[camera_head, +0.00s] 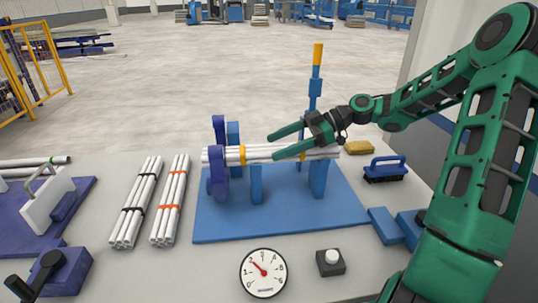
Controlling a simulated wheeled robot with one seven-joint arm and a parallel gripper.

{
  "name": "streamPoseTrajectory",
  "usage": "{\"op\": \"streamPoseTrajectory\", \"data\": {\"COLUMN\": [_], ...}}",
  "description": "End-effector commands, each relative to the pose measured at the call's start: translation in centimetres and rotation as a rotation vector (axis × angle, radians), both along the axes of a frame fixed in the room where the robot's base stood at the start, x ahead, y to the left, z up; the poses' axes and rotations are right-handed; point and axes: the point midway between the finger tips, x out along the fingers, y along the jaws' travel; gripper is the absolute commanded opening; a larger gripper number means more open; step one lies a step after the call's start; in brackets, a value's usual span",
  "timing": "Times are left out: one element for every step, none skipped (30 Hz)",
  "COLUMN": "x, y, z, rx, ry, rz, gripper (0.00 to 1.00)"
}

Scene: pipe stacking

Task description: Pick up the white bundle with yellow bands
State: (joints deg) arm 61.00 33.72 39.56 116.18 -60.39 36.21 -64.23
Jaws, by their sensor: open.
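The white bundle with yellow bands (264,152) lies level across blue supports on a blue base plate (220,225). One yellow band (243,155) shows near its left part, and another yellow patch shows close to my gripper's palm. My gripper (271,146) comes in from the right, with its two green fingers apart and pointing left. One finger is on the far side of the bundle and the other on the near side, over the pipes in the picture. I cannot tell whether either finger touches the bundle. My gripper hides part of the bundle's right half.
Two white bundles, one with black bands (137,203) and one with orange bands (171,200), lie left of the plate. A blue post with yellow top (317,70) stands behind. A brush (385,168), sponge (359,147), gauge (263,272) and button (331,261) are nearby.

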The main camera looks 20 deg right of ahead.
Motion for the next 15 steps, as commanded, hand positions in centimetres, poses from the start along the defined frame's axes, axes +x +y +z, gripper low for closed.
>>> {"op": "streamPoseTrajectory", "data": {"x": [0.0, 0.0, 0.01, 0.0, 0.0, 0.01, 0.01, 0.0, 0.01, 0.01, 0.01, 0.01, 0.02, 0.02, 0.02], "y": [0.02, 0.01, 0.0, 0.0, 0.0, -0.01, -0.01, -0.01, -0.01, -0.01, -0.01, -0.01, 0.01, 0.01, 0.01], "z": [-0.01, 0.0, 0.0, 0.01, 0.01, 0.01, 0.01, 0.01, 0.01, 0.01, 0.01, 0.01, 0.05, 0.05, 0.05], "rx": [0.0, 0.0, 0.0, 0.0, 0.0, 0.0, 0.0, 0.0, 0.0, 0.0, 0.0, 0.0, 0.001, 0.001, 0.001], "ry": [0.0, 0.0, 0.0, 0.0, 0.0, 0.0, 0.0, -0.001, -0.001, -0.001, -0.001, -0.001, -0.002, -0.002, -0.002], "rz": [0.0, 0.0, 0.0, 0.0, 0.0, 0.0, 0.0, 0.0, 0.0, 0.0, 0.0, 0.0, 0.001, 0.001, 0.001], "gripper": [0.7, 0.7, 0.7, 0.7, 0.68, 0.58, 0.51, 0.44, 0.34, 0.27, 0.2, 0.16, 0.16, 0.16, 0.16]}}
